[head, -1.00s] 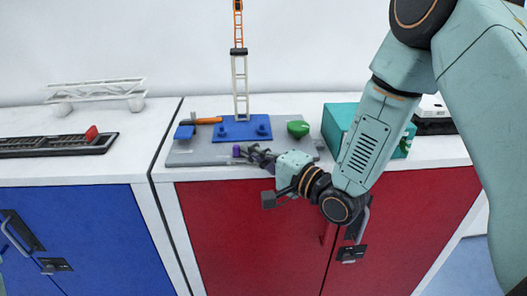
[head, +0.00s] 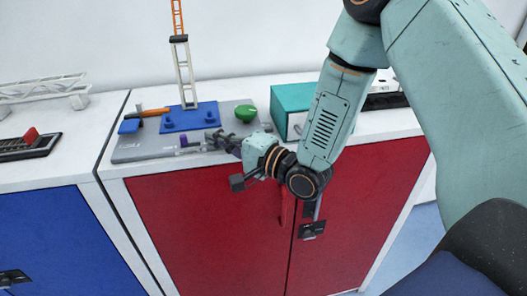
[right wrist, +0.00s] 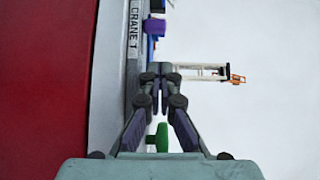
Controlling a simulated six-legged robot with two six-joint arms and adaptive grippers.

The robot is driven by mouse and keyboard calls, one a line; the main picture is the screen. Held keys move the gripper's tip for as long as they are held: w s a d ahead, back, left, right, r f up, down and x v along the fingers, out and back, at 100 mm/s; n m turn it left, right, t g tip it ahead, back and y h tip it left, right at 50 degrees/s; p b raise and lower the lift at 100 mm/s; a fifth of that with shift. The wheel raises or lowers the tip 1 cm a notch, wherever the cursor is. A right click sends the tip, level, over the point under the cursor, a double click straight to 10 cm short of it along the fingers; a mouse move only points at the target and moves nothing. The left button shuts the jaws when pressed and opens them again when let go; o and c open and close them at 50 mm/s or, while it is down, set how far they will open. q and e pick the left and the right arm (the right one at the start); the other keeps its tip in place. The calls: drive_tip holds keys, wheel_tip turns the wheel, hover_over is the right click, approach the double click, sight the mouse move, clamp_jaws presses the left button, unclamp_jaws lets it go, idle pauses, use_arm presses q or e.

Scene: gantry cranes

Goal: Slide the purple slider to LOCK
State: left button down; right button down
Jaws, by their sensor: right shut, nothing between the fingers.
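The purple slider (head: 184,141) is a small block at the front of the grey board (head: 130,154) on the counter. It also shows in the right wrist view (right wrist: 155,27), beyond the fingertips. My right gripper (head: 211,138) is shut and empty, just to the right of the slider with its fingers pointing toward it. In the right wrist view the closed fingertips (right wrist: 160,70) appear apart from the slider. The LOCK marking is too small to read. My left gripper is in no view.
A blue base (head: 203,116) with a white and orange crane tower (head: 186,75) stands behind the slider. A green knob (head: 246,113) and a teal box (head: 291,108) are to the right. An orange-handled lever (head: 152,113) is at the left. Red cabinet doors (head: 210,220) are below.

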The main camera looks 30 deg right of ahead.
drive_tip(key=shift+s+d, duration=0.15)
drive_tip(key=shift+d, duration=0.1)
drive_tip(key=p+v, duration=0.1)
drive_tip(key=v, duration=0.8)
drive_tip(key=shift+s+p, duration=0.25)
drive_tip(key=shift+p, duration=0.15)
